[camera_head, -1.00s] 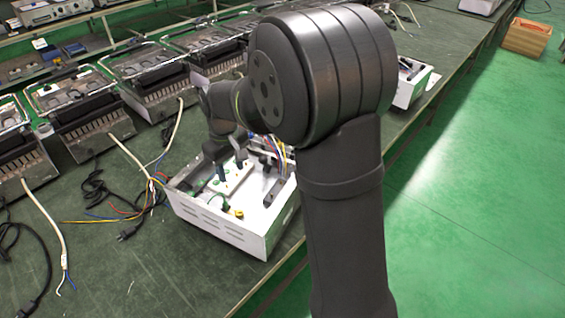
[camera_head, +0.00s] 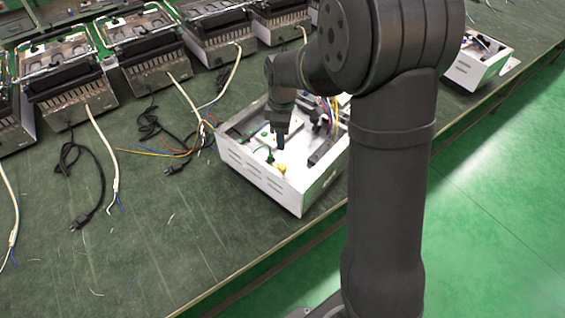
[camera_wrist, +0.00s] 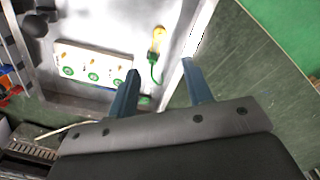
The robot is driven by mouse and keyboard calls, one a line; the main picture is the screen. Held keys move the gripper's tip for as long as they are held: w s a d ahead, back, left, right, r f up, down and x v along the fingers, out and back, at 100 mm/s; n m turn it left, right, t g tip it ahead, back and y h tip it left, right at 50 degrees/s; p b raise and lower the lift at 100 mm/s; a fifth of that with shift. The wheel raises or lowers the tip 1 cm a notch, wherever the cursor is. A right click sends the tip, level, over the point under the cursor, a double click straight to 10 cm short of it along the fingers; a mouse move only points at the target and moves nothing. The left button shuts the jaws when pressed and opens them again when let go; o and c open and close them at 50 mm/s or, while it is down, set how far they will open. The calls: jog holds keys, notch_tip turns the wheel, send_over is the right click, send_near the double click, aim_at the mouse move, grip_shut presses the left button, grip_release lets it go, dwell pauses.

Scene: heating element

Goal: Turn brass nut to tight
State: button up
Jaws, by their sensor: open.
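A yellow brass-coloured piece, which looks like the brass nut (camera_wrist: 157,40), sits inside the open white box (camera_wrist: 103,20) near its wall, with a green wire running from it. It also shows in the head view (camera_head: 281,169), near the box's front wall. My gripper (camera_wrist: 160,66) is open and empty. In the wrist view its two fingers stand apart below the nut, one on each side of the green wire's end. In the head view my gripper (camera_head: 281,143) is above the box, slightly behind the nut. Whether a finger touches the box is unclear.
A white terminal block (camera_wrist: 92,68) with green-ringed posts lies beside the nut in the box. Coloured wires (camera_head: 178,150) spill over the left side. Heater units (camera_head: 145,45) line the table's back. The green table (camera_head: 150,240) is clear at front left.

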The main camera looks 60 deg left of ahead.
aim_at(282, 166)
notch_tip(282, 166, down, 13)
jog(key=shift+f, duration=0.1)
jog(key=shift+c, duration=0.5)
jog(key=c, duration=0.9)
